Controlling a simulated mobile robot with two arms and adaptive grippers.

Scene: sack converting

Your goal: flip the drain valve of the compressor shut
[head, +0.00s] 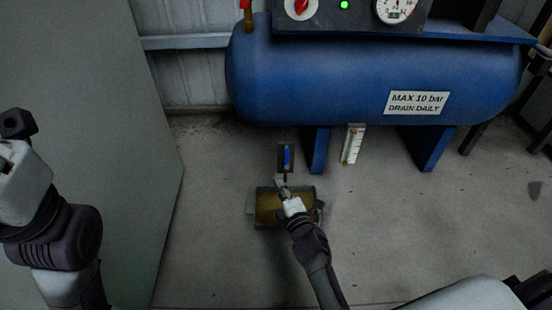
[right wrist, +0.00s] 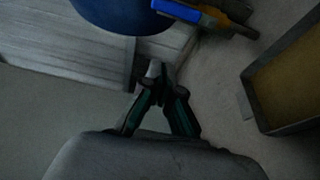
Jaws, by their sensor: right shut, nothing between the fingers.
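The compressor (head: 350,75) has a blue tank, seen in the head view; part of it shows at the top of the right wrist view (right wrist: 115,12). Its drain valve (head: 286,158) is below the tank's left end. The valve's blue lever (right wrist: 190,12) shows at the top of the right wrist view, beside a brass-coloured body (right wrist: 232,10). I cannot tell whether the valve is open. My right gripper (head: 280,181) is shut and empty, just below the valve in the head view. Its fingertips (right wrist: 157,72) appear apart from the lever. My left arm shows, but its gripper is not in view.
A shallow tray (head: 262,222) with brownish contents is on the floor, behind my right gripper in the head view; its rim also shows in the right wrist view (right wrist: 262,112). A grey-green panel (head: 85,90) stands at left. Blue tank legs (head: 318,150) stand right of the valve.

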